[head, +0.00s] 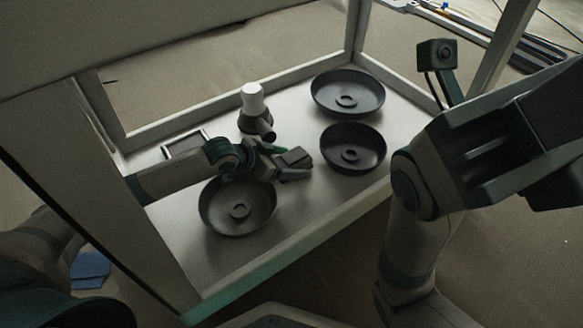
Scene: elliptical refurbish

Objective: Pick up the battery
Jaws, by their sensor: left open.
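My left gripper (296,163) is open above the white table, between the front bowl and the right-hand bowls. Its dark fingers point to the right. I cannot identify the battery with certainty. A white cylinder (252,98) stands upright in a dark round holder (252,123) behind the gripper. A short dark cylindrical part (267,129) sticks out at the holder's front right, close to the gripper's wrist. My right arm fills the right side of the head view, and its fingertips do not show.
Dark round bowls with raised centre rings stand on the table (232,265): one in front (237,217), one at middle right (352,160), one at back right (347,105). A small rectangular frame (186,144) lies at the left. Pale posts and rails bound the table.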

